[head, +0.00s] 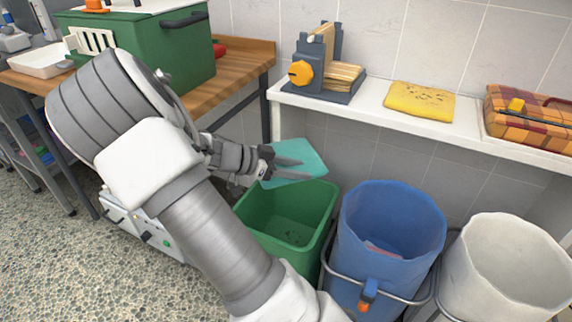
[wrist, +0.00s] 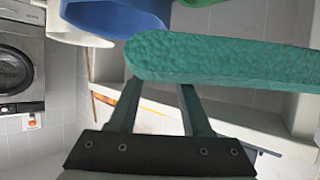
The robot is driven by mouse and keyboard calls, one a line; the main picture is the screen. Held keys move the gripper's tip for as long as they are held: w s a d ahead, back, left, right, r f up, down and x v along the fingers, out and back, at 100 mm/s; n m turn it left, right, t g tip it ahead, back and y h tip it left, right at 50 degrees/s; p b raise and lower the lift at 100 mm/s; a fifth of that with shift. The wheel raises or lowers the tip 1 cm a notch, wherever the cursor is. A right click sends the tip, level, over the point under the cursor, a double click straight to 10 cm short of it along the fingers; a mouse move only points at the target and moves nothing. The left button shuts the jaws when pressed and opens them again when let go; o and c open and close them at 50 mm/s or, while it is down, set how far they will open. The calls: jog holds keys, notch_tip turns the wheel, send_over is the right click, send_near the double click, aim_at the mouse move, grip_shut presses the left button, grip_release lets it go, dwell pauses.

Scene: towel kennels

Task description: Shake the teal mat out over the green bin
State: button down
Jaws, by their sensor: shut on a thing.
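The teal mat (head: 307,155) is held in my gripper (head: 288,170) above the green bin (head: 253,215), near its back rim. The mat is tilted and its face towards the head view looks clean. In the wrist view the mat (wrist: 225,62) lies across the ends of the two fingers (wrist: 160,88), with a rough, bumpy edge showing. My gripper is shut on it. The green bin is open and has some dark specks on its inside floor. My arm hides part of the bin's left side.
A blue bin (head: 390,215) and a whitish bin (head: 510,262) stand to the right in metal hoops. A white shelf (head: 385,118) behind carries a grey device with an orange knob (head: 300,72), a speckled yellow mat (head: 420,100) and a checked basket (head: 530,120). A green box (head: 150,50) stands on the wooden table.

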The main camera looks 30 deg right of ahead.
notch_tip(320, 180, up, 7)
jog(key=p, duration=0.3)
jog(key=shift+r+p, duration=0.15)
jog(key=shift+p, duration=0.25)
notch_tip(320, 180, down, 7)
jog(key=b, duration=0.4)
